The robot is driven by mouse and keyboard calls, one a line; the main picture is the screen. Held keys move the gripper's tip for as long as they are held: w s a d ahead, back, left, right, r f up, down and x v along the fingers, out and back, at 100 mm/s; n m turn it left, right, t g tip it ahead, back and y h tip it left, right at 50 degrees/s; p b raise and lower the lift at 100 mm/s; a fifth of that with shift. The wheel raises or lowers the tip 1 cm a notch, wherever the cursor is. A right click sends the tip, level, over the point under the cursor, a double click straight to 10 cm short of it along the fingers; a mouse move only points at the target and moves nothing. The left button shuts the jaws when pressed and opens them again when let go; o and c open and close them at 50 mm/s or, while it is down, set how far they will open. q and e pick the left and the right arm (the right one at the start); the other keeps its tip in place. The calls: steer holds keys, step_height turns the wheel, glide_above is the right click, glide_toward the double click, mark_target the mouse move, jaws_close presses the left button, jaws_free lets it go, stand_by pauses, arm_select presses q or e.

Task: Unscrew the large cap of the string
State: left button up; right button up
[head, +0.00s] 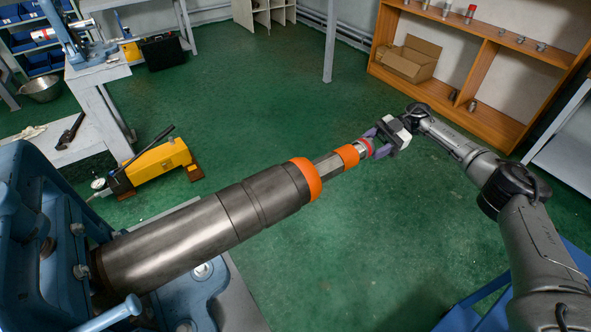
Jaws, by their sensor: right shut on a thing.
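The string is a long steel pipe (225,216) clamped in a blue vise (38,232) at the left, slanting up and right. A large orange ring-shaped cap (307,179) sits around the end of its thick part. A thinner steel section (328,168) goes on from there to a smaller orange band (347,157) and a red-edged end piece (364,148). My right gripper (374,143) has its purple fingers shut around this end piece at the string's tip, away from the large cap. The fingers partly hide the tip. My left gripper is out of view.
A yellow hand pump (155,164) stands on the floor at the left. A wooden shelf (475,60) with a cardboard box (411,60) stands at the back right. A workbench (95,110) is at the left. The green floor in the middle is clear.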

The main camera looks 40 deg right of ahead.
steer(key=shift+f, duration=0.3)
steer(key=shift+f+n+t+b, duration=0.25)
steer(key=shift+n+t+b, duration=0.05)
steer(key=shift+n+b, duration=0.35)
steer(key=shift+w+n+t+b, duration=0.1)
steer(key=shift+n+t+b, duration=0.3)
steer(key=shift+n, duration=0.55)
steer(key=shift+r+n, duration=0.25)
steer(key=shift+n, duration=0.15)
steer(key=shift+b, duration=0.3)
